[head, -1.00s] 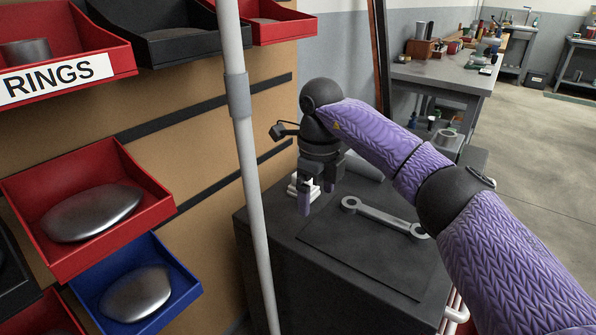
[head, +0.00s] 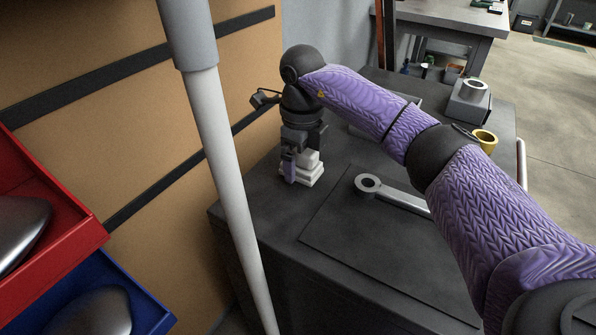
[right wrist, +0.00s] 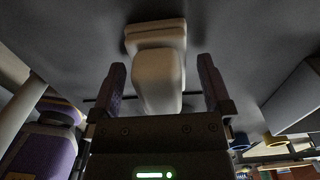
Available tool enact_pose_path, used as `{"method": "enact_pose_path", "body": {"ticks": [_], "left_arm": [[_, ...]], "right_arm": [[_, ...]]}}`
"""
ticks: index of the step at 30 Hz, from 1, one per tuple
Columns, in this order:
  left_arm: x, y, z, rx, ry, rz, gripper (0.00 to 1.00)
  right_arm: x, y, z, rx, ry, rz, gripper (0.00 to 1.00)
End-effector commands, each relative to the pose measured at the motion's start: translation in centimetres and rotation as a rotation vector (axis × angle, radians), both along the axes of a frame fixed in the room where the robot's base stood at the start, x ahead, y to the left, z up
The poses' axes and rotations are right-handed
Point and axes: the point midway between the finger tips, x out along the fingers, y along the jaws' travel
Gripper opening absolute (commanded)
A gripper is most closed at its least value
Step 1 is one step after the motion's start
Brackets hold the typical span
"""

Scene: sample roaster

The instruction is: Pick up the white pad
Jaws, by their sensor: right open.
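The white pad (head: 303,177) is a stepped block with a wide base and a narrower top, standing on the dark cabinet top (head: 340,165) near its left edge. My right gripper (head: 303,158) points down at it and is open. In the right wrist view the pad's narrower part (right wrist: 158,78) lies between the two spread fingers (right wrist: 162,88), with a gap on each side. The wide base shows beyond the fingertips. In the head view the gripper hides part of the pad's top. My left gripper is not in view.
A metal wrench (head: 400,194) lies on a dark mat (head: 365,245) right of the pad. A yellow cup (head: 485,140) and a grey block with a ring (head: 470,100) stand farther back.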

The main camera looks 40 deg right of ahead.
Motion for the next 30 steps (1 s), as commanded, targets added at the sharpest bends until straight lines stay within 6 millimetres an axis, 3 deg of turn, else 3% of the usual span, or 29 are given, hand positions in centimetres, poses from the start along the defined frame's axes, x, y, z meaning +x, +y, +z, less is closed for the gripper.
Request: {"method": "enact_pose_path", "body": {"ticks": [1,6,19,26,30], "left_arm": [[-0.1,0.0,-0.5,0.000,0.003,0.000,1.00],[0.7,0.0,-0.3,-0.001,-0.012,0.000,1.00],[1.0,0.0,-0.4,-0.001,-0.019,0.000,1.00],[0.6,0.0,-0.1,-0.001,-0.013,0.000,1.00],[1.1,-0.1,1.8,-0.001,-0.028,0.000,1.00]], "right_arm": [[0.0,0.0,-0.8,0.000,0.002,0.000,1.00],[0.0,0.0,-0.3,0.000,-0.002,-0.001,1.00],[0.0,0.0,-0.3,0.000,-0.002,0.000,0.09],[0.0,0.0,0.1,0.000,-0.003,0.000,0.08],[0.0,0.0,3.7,0.000,-0.011,-0.001,0.08]]}}
